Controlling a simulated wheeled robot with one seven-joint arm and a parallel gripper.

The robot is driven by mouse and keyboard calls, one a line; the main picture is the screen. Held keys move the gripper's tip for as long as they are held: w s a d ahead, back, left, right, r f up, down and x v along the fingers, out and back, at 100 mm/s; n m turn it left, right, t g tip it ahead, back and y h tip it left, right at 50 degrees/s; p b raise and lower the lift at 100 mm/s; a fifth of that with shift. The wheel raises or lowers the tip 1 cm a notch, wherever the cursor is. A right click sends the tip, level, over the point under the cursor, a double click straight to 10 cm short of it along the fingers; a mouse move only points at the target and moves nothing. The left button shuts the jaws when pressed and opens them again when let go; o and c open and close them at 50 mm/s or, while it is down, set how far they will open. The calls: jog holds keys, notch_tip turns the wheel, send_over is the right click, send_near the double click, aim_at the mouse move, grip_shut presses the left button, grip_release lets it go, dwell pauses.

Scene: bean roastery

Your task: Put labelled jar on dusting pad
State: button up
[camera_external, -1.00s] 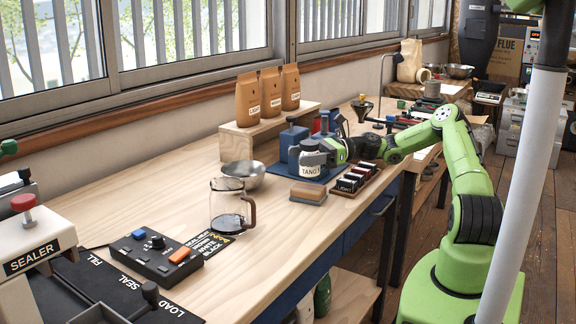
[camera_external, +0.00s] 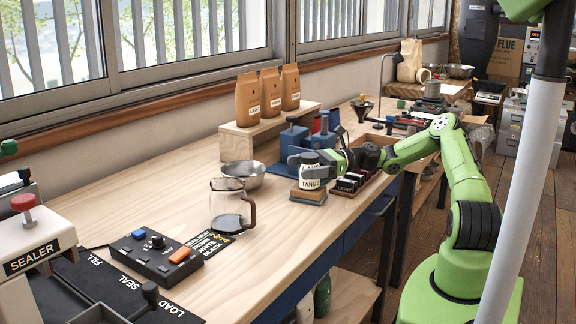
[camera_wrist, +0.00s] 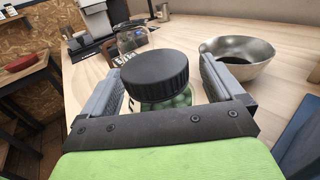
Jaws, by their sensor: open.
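The labelled jar (camera_external: 311,179) has a black lid and a white label reading "TANG"; it also shows in the wrist view (camera_wrist: 156,76), with green contents under the lid. It stands upright on the dusting pad (camera_external: 307,197), a brown block with a grey top on the bench. My gripper (camera_external: 316,160) is open, with one finger on each side of the jar at lid height. In the wrist view a gap shows between the lid and the right finger. The pad is hidden in the wrist view.
A metal bowl (camera_external: 243,174) and a glass carafe (camera_external: 230,207) stand to the left of the jar. A blue press-like device (camera_external: 291,140) is behind it. A wooden tray of small labelled items (camera_external: 350,182) lies close on the right.

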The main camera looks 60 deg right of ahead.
aim_at(316, 157)
jog(key=p+v, duration=0.2)
jog(key=v, duration=1)
jog(key=shift+p, duration=0.4)
jog(key=shift+w+a, duration=0.1)
jog(key=shift+a, duration=0.05)
jog(key=w+a+r+n, duration=0.1)
jog(key=a, duration=0.1)
jog(key=w+a+r+n+g+h+p, duration=0.1)
jog(key=a+r, duration=0.1)
jog(key=a, duration=0.1)
jog(key=w+a+r+n+g, duration=0.1)
jog(key=w+a+r+n, duration=0.1)
jog(key=a, duration=0.1)
jog(key=shift+a+r+h, duration=0.25)
jog(key=shift+h, duration=0.15)
jog(key=s+a+n+g+h+p, duration=0.3)
jog(key=s+a+n+g+h, duration=0.25)
jog(key=a+n, duration=0.3)
jog(key=s+r+n+t+h+p, duration=0.1)
jog(key=s+r+n, duration=0.4)
jog(key=s, duration=0.6)
jog(key=s+d+r+n+t+h+p, duration=0.1)
jog(key=s+r+n+h, duration=0.4)
jog(key=s, duration=0.6)
jog(key=n+h+p, duration=0.1)
jog(key=n, duration=0.1)
jog(key=shift+s+d+r+n+p, duration=0.15)
jog(key=shift+d+r+n+p, duration=0.15)
jog(key=shift+d+n+p, duration=0.1)
